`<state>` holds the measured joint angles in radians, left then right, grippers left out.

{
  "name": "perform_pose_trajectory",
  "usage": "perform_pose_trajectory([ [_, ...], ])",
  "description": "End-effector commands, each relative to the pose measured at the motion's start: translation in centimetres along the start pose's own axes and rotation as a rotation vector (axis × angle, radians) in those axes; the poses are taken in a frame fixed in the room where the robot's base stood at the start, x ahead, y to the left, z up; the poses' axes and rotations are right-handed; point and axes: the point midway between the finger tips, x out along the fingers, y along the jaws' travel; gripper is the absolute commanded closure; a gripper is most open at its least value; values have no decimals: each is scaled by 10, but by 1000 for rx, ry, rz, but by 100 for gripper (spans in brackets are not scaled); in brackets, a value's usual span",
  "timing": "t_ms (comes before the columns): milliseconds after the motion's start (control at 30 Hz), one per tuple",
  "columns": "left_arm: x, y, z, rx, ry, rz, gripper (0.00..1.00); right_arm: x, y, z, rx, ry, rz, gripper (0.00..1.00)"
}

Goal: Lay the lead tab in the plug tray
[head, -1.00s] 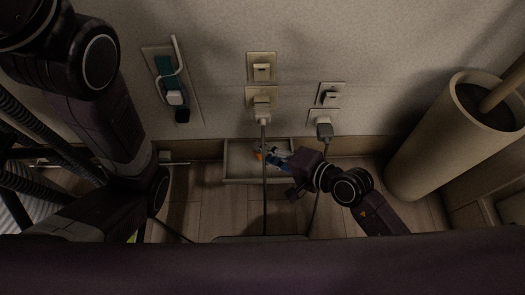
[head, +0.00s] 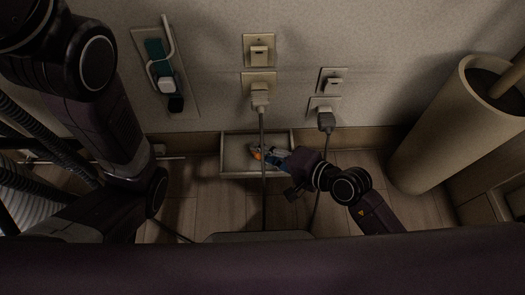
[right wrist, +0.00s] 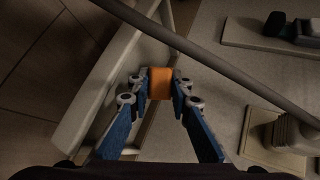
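The lead tab is a small orange piece (head: 257,154), also seen in the right wrist view (right wrist: 161,83). My right gripper (head: 264,156), with blue fingers, is shut on it; in the right wrist view the fingertips (right wrist: 161,88) sit on either side of it. The plug tray (head: 228,167) is a shallow pale box on the floor against the wall. The gripper and tab appear over its middle in the head view; whether the tab touches the tray floor I cannot tell. The tray's rim (right wrist: 85,105) shows left in the wrist view. My left gripper is not visible.
A plug (head: 260,98) in a wall socket has a cord hanging down across the tray and past my gripper. Another plug (head: 325,121) and cord are to the right. A teal item (head: 157,62) hangs on a panel at left. A tall beige cylinder (head: 436,130) stands at right.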

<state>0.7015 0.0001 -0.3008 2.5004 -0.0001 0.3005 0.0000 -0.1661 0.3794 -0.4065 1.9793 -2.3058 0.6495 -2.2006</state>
Motion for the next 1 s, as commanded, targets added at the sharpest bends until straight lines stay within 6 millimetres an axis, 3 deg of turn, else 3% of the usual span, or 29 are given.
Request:
perform_pose_trajectory([
  [200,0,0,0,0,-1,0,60,0,0,0,0,0,0,61],
  [567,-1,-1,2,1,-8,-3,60,-5,1,0,0,0,2,61],
  [667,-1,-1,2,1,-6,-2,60,-17,2,-1,-3,1,3,61],
  [1000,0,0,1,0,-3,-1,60,-83,2,0,-2,0,3,61],
])
